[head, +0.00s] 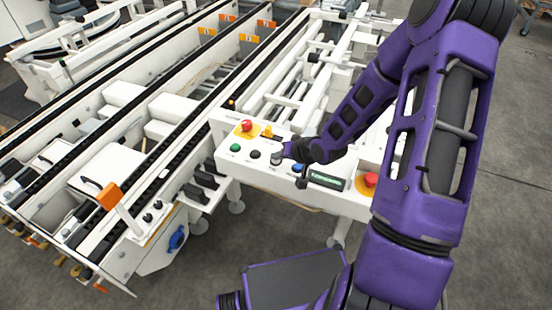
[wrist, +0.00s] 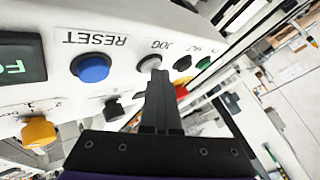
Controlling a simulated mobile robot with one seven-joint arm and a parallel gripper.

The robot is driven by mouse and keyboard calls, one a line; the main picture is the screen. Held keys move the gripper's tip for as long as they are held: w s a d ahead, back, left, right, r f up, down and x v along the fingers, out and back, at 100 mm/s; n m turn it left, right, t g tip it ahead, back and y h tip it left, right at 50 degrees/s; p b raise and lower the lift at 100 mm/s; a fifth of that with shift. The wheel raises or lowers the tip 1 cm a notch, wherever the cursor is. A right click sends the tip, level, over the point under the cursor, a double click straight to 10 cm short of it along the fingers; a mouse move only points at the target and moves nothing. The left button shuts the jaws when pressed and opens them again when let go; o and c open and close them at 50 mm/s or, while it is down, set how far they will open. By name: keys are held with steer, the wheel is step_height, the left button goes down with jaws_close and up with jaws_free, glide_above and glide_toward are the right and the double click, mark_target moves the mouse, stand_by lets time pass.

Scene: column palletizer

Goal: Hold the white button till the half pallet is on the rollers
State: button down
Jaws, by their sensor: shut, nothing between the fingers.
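The white button (wrist: 151,62), marked JOG, is on the white control panel (head: 228,168), between the blue RESET button and a black button. My gripper (wrist: 161,76) is shut and empty, with its fingertips at the lower edge of the white button in the wrist view. They appear to touch it, but I cannot tell how far it is pressed. In the head view my gripper (head: 277,157) is at the panel and hides the white button. I cannot make out a half pallet or clear rollers in either view.
The blue button (wrist: 91,68) and black button (wrist: 182,62) flank closely. A green button (head: 235,147), a display (head: 322,180) and red emergency stops (head: 371,180) (head: 246,125) share the panel. Chain conveyors (head: 170,150) run at left. Grey floor (head: 500,200) is clear at right.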

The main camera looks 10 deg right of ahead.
mark_target(278, 162)
stand_by(0.8)
steer(key=shift+r+p, duration=0.85)
steer(key=shift+p, duration=0.05)
step_height(278, 162, up, 5)
steer(key=p, duration=0.4)
